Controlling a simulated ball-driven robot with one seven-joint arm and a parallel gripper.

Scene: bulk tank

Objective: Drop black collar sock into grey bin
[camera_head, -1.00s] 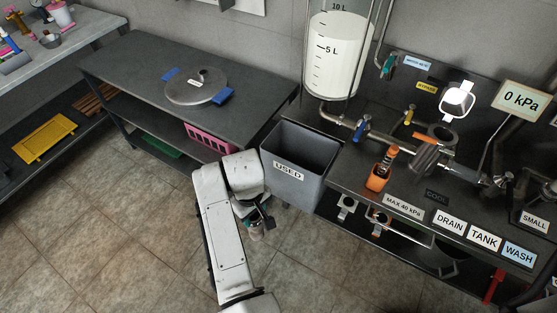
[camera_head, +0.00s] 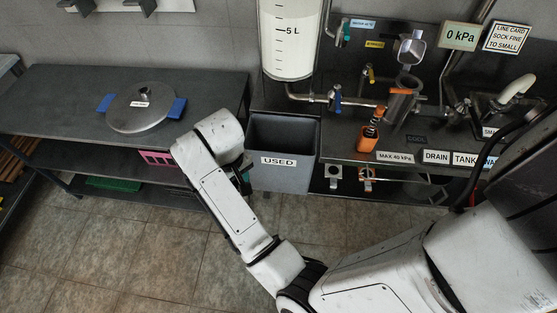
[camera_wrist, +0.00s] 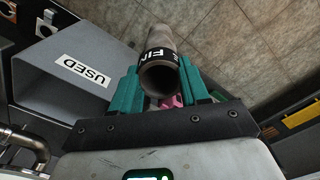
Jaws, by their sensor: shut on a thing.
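The black collar sock (camera_wrist: 160,65) is a grey-brown tube with a black collar, partly lettered in white, at its near end. It shows in the wrist view. My gripper (camera_wrist: 158,88) has teal fingers shut on it at the collar. The tube points away from my gripper over the tiled floor. The grey bin (camera_head: 283,178), labelled USED, stands just right of my gripper in the head view. In the wrist view the bin (camera_wrist: 60,95) is on the left, beside the sock. In the head view my wrist hides most of the gripper, and I cannot make out the sock there.
Left of the bin is a dark bench (camera_head: 60,105) with a steel lid (camera_head: 145,112) on top and a pink crate (camera_head: 157,158) below. Right of it is a steel counter (camera_head: 340,145) with valves and an orange holder (camera_head: 367,138). The tiled floor in front is open.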

